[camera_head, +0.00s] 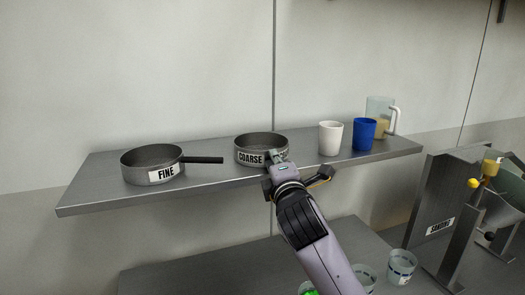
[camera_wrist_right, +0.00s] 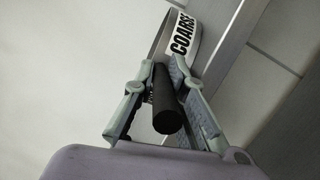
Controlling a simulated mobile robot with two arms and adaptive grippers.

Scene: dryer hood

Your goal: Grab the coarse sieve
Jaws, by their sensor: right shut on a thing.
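The coarse sieve (camera_head: 249,155) is a round grey metal pan with a white "COARSE" label, upright on the shelf in the head view. In the right wrist view its labelled wall (camera_wrist_right: 184,36) shows at the top, and its black handle (camera_wrist_right: 167,105) points toward the camera. My right gripper (camera_head: 279,159) is at the handle in front of the pan. In the wrist view its two fingers (camera_wrist_right: 164,80) are shut on the handle, one on each side. In the head view the handle is hidden by the gripper. My left gripper is not in view.
The fine sieve (camera_head: 152,163) is left of the coarse one on the shelf (camera_head: 215,176), its handle pointing right. A white cup (camera_head: 330,138), a blue cup (camera_head: 363,134) and a jug (camera_head: 381,117) stand to the right. Glasses (camera_head: 401,267) and a "SANDING" panel (camera_head: 438,215) are lower right.

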